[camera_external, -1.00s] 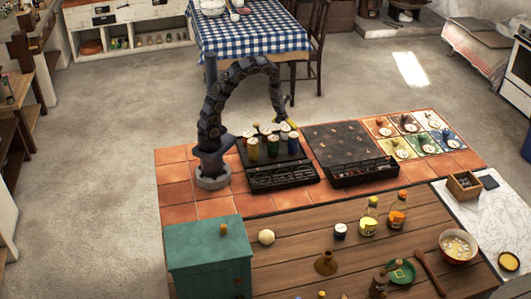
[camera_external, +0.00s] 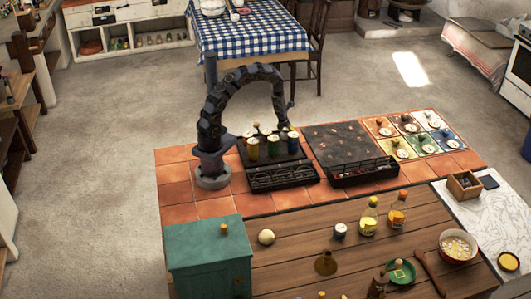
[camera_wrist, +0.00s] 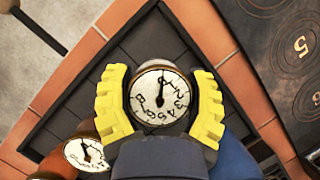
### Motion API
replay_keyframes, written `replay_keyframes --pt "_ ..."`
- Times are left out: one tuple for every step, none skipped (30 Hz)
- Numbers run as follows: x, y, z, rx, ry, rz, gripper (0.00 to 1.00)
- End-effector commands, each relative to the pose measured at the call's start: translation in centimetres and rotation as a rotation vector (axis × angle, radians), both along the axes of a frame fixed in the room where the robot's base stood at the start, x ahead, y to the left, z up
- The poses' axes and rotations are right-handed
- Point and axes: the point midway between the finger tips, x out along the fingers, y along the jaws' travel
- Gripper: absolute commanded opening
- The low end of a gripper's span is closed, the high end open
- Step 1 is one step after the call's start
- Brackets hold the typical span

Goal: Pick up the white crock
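Several small crocks stand on a dark tray on the tiled counter. In the wrist view, a round lid with a white numbered dial (camera_wrist: 160,97) sits between the yellow fingers of my gripper (camera_wrist: 160,103). The fingers are apart, with small gaps showing beside the lid. In the external view the fingers are barely visible beyond the crocks.
Another dial lid (camera_wrist: 87,154) is close at lower left in the wrist view. A black plate with round numbered marks (camera_wrist: 300,48) lies to the right. The dark slab (camera_external: 342,143) stands right of the tray in the external view. Orange tiles (camera_external: 178,190) are clear at left.

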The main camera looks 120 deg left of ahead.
Motion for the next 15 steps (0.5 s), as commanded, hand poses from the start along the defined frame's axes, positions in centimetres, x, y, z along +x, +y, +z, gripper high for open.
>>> replay_keyframes --pt "0.02 0.02 0.03 0.001 0.0 0.0 0.25" --pt "0.02 0.03 0.03 0.001 -0.001 0.0 0.25" --pt "0.03 0.03 0.03 0.001 -0.001 0.0 0.25" --pt "0.03 0.02 0.04 0.001 -0.001 0.0 0.25" --pt "0.04 0.03 0.05 0.001 -0.001 0.0 0.25" --pt "0.04 0.04 0.05 0.001 -0.001 0.0 0.25" --pt "0.04 0.04 0.06 0.002 -0.001 0.0 0.25" --pt "0.05 0.04 0.06 0.002 -0.001 0.0 0.25" --pt "0.04 0.04 0.06 0.002 -0.001 0.0 0.25" --pt "0.04 0.04 0.06 0.001 -0.001 0.0 0.25" --pt "0.04 0.04 0.08 0.002 -0.001 0.0 0.25" --pt "0.05 0.05 0.12 0.002 -0.001 0.0 0.25" --pt "0.05 0.05 0.17 0.002 -0.001 0.0 0.25" --pt "0.05 0.07 0.26 0.002 -0.001 -0.001 0.25" --pt "0.06 0.07 0.39 0.002 -0.001 -0.001 0.25"
